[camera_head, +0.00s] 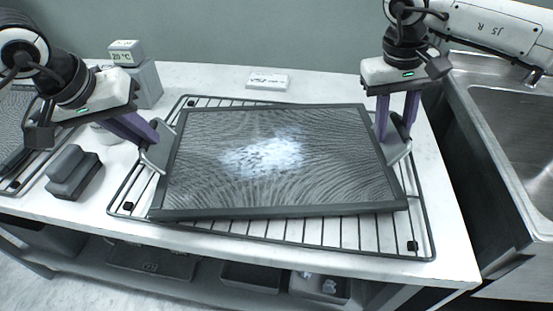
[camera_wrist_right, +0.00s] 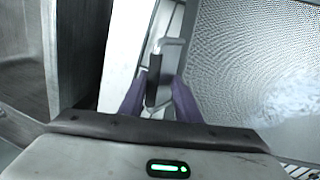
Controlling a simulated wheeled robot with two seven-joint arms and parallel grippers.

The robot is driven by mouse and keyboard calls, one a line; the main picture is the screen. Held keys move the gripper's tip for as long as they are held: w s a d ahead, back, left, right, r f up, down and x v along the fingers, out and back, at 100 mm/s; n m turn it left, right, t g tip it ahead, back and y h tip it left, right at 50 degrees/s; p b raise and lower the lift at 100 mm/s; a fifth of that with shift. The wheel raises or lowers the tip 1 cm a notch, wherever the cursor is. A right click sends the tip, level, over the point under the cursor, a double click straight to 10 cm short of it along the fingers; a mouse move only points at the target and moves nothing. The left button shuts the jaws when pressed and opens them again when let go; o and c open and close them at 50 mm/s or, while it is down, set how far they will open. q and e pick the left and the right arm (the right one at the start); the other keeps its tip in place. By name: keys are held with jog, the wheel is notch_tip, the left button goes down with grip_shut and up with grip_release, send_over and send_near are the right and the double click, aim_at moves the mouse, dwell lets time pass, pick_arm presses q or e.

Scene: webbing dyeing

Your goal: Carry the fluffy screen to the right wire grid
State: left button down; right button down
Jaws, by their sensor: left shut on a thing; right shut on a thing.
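The fluffy screen (camera_head: 220,185) is a dark-framed grey mesh panel with a white fluffy patch in its middle. It is over the right wire grid (camera_head: 345,235), slightly tilted in the picture; I cannot tell whether it touches the wires. My left gripper (camera_head: 158,137) is shut on the screen's left handle. My right gripper (camera_head: 394,132) is shut on the right handle. In the right wrist view, the purple fingers (camera_wrist_right: 160,105) close around the dark grip of the handle (camera_wrist_right: 154,80), and the mesh (camera_wrist_right: 240,70) lies to its right.
Another wire grid (camera_head: 12,186) lies at the far left edge. A grey block (camera_head: 74,172) and a box with a "20 °C" label (camera_head: 126,52) stand left of the grid. A white label block (camera_head: 268,81) is behind it. A metal sink (camera_head: 510,120) is at the right.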

pick_arm(q)
jog(key=c, duration=1.9)
grip_release()
jog(key=shift+w+a, duration=0.1)
jog(key=shift+a, duration=0.3)
pick_arm(e)
jog(key=c, duration=1.5)
grip_release()
jog(key=shift+s+d+f, duration=0.1)
jog(key=shift+d+f, duration=0.05)
jog(key=shift+d, duration=0.3)
pick_arm(q)
jog(key=shift+o, duration=0.8)
pick_arm(e)
jog(key=shift+o, duration=1)
pick_arm(q)
jog(key=shift+d, duration=0.25)
pick_arm(e)
jog(key=shift+a, duration=0.1)
jog(key=shift+a, duration=0.1)
jog(key=shift+a, duration=0.1)
jog(key=shift+r, duration=0.25)
pick_arm(q)
jog(key=v, duration=1.2)
pick_arm(e)
notch_tip(320, 180, up, 12)
jog(key=a, duration=0.2)
jog(key=shift+a+f, duration=0.15)
jog(key=shift+f, duration=0.05)
